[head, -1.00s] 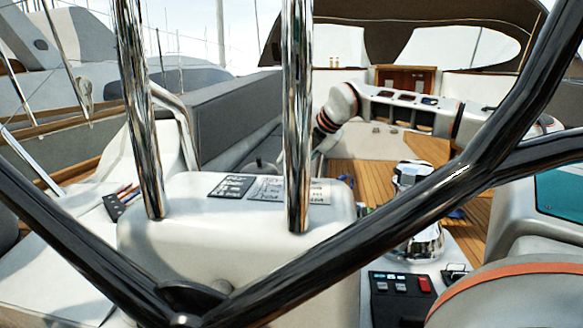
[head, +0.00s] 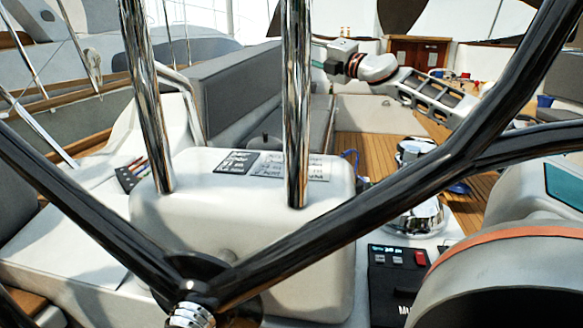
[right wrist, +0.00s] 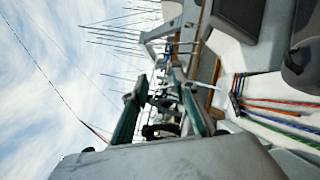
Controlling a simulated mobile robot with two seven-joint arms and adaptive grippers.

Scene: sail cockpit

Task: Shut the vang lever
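A black clutch block with a row of coloured levers or lines (head: 133,175) sits on the white coaming at the left in the head view. Coloured lines run from a dark clutch block (right wrist: 237,94) in the right wrist view. I cannot tell which lever is the vang lever or how it stands. My right gripper (head: 319,62) is far off at upper centre in the head view, pointing left and partly behind a chrome tube. In the right wrist view its green-sided fingers (right wrist: 160,88) are apart, with no held object visible. My left gripper is out of view.
A black-spoked wheel (head: 340,215) and two chrome tubes (head: 297,110) cross the near view. A white pedestal (head: 245,235) stands behind them. A chrome winch (head: 415,217) and a black switch panel (head: 398,280) are to the right. Teak floor (head: 375,150) lies open beyond.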

